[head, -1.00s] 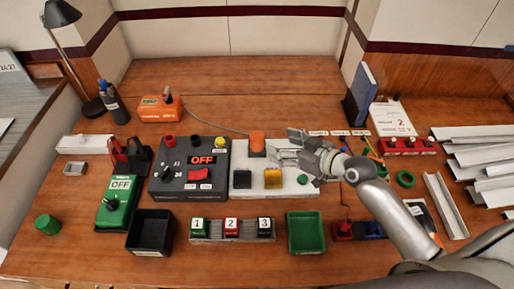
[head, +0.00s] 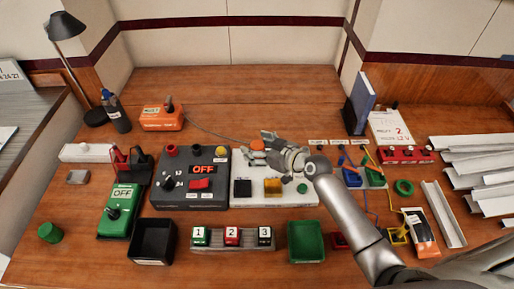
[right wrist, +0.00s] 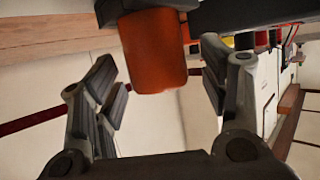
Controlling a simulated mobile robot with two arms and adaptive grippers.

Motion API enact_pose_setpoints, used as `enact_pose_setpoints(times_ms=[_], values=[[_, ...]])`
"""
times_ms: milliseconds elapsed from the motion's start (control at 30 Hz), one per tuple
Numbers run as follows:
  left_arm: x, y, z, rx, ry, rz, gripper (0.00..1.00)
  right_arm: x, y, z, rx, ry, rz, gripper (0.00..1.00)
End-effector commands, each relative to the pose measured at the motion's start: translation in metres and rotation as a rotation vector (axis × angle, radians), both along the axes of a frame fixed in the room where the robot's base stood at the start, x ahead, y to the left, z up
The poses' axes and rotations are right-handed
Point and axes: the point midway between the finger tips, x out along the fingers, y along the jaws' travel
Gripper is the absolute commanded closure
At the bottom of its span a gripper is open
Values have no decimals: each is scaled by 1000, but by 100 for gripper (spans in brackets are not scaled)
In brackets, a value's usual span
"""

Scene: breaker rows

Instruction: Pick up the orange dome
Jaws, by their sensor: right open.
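The orange dome (head: 257,145) stands at the back of the white panel (head: 254,198), beside the dark control box. My right gripper (head: 268,144) reaches it from the right and partly covers it in the head view. In the right wrist view the orange dome (right wrist: 153,50) shows large between the two open fingers (right wrist: 162,80), with a gap visible on each side. The fingers are not closed on it. My left gripper is in neither view.
The dark control box (head: 190,165) with an OFF display stands left. A green tray (head: 306,262) lies in front.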

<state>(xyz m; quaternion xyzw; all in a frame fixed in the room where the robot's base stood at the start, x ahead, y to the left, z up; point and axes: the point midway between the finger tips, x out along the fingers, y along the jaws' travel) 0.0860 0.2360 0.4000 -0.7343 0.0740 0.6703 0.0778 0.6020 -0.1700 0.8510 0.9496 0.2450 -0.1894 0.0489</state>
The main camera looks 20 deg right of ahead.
Motion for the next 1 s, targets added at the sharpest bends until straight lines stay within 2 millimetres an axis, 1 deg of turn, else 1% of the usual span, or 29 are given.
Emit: enact_pose_setpoints(times_ms=[100, 300, 333, 600, 667, 900, 1000], values=[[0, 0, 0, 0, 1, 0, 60, 4, 2, -2, 0, 1, 0, 32], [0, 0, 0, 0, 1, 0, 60, 4, 2, -2, -1, 0, 0, 32], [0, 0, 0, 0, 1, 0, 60, 4, 2, -2, -1, 0, 0, 33], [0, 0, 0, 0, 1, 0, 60, 4, 2, -2, 0, 0, 0, 68], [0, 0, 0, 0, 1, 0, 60, 4, 2, -2, 0, 0, 0, 74], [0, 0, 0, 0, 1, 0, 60, 4, 2, -2, -1, 0, 0, 75], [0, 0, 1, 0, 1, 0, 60, 4, 2, 5, -1, -3, 1, 75]])
